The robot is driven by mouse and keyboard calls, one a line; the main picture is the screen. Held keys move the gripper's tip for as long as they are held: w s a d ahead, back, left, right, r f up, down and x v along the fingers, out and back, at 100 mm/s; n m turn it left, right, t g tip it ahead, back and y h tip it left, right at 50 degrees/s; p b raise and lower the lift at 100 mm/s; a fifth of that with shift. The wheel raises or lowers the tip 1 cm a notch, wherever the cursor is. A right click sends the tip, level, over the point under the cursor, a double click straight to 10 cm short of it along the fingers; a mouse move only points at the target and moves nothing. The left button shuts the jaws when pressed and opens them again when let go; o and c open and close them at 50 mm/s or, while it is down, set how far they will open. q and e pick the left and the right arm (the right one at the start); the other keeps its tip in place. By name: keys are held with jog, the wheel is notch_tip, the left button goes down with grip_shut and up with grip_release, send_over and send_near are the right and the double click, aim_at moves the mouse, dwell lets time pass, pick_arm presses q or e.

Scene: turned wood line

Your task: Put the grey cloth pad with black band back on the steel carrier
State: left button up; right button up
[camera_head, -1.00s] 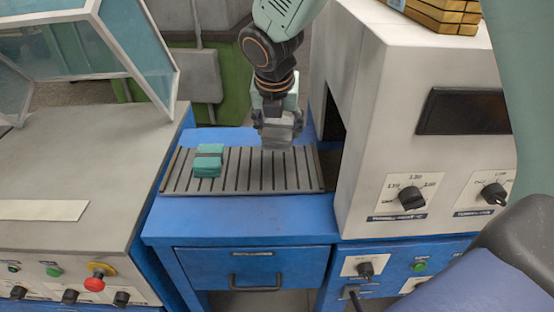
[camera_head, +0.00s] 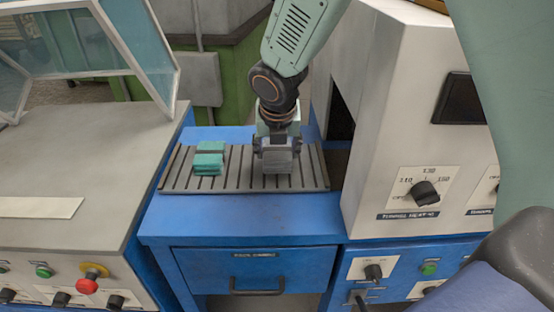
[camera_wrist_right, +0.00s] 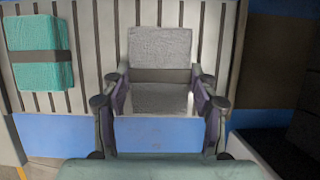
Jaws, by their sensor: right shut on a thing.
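The grey cloth pad (camera_head: 277,163) is held in my right gripper (camera_head: 277,143), low over the right part of the slatted steel carrier (camera_head: 238,180). In the right wrist view the pad (camera_wrist_right: 160,48) shows its dark band between the two fingers of the right gripper (camera_wrist_right: 160,100), with the carrier slats (camera_wrist_right: 90,50) behind it. I cannot tell whether its underside touches the slats. A teal pad (camera_head: 209,160) with a dark band lies on the carrier to the left; it also shows in the wrist view (camera_wrist_right: 40,50). My left gripper is out of view.
The carrier lies on a blue bench (camera_head: 240,215) with a drawer. A pale machine housing (camera_head: 385,110) with a dark opening stands close on the right. A grey console (camera_head: 70,160) with a glass guard stands on the left. Slats between the two pads are bare.

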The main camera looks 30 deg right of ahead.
jog(key=shift+d+f, duration=0.15)
jog(key=shift+f, duration=0.7)
jog(key=shift+d+f, duration=0.15)
jog(key=shift+w, duration=0.1)
jog(key=shift+a, duration=0.3)
jog(key=o, duration=0.7)
jog(key=shift+d, duration=0.1)
jog(key=o, duration=0.4)
jog(key=shift+d+f, duration=0.1)
